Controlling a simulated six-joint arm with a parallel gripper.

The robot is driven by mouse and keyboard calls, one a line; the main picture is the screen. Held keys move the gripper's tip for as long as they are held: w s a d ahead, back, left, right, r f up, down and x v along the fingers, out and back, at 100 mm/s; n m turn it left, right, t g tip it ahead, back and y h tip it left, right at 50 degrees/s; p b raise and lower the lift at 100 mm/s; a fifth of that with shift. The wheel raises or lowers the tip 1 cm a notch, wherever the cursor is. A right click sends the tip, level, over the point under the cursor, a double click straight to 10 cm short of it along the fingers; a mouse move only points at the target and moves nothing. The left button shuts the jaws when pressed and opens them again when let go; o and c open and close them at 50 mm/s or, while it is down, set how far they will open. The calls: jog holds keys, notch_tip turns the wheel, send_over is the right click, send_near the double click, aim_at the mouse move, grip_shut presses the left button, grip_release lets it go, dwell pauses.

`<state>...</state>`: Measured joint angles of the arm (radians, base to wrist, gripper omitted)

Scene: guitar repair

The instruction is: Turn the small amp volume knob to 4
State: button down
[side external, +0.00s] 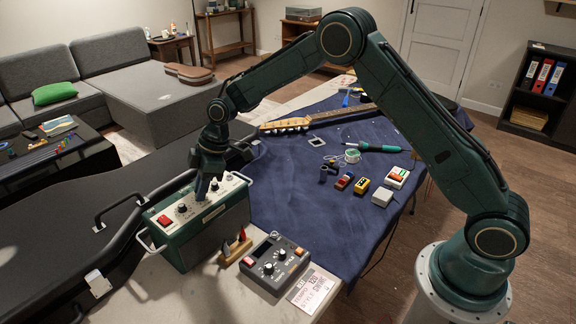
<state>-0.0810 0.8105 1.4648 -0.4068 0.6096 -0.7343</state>
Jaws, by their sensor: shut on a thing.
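The small amp (222,236) is a dark green box with a pale control panel on top, standing near the table's front left. A red switch (164,220) sits at the panel's left end, with a black knob (182,208) beside it. My gripper (202,196) points down at the middle of the panel, its fingers shut. They appear closed around a knob there, which they mostly hide. The panel lettering and the pointer positions are too small to read.
A grey pedal box (269,265) with knobs and a small wooden holder (235,246) stand right of the amp. A black case (60,225) lies left. Small pedals, a soldering iron (375,148) and a guitar neck (330,116) lie on the blue cloth (300,215).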

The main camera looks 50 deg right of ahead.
jog(key=m, duration=0.2)
jog(key=m+t+h, duration=0.1)
jog(key=m, duration=0.2)
jog(key=shift+s+a+t, duration=0.2)
jog(key=shift+t, duration=0.1)
jog(key=shift+a+m+t+h, duration=0.15)
jog(key=shift+m+h, duration=0.3)
jog(key=shift+m, duration=0.65)
jog(key=shift+d+m+t+h, duration=0.15)
jog(key=shift+m+h, duration=0.3)
jog(key=shift+m, duration=0.65)
jog(key=shift+a, duration=0.1)
jog(key=c, duration=1.3)
grip_release()
jog(key=shift+c, duration=0.2)
jog(key=shift+s+r, duration=0.1)
jog(key=v, duration=1.3)
jog(key=shift+s+r, duration=0.15)
jog(key=shift+r, duration=0.1)
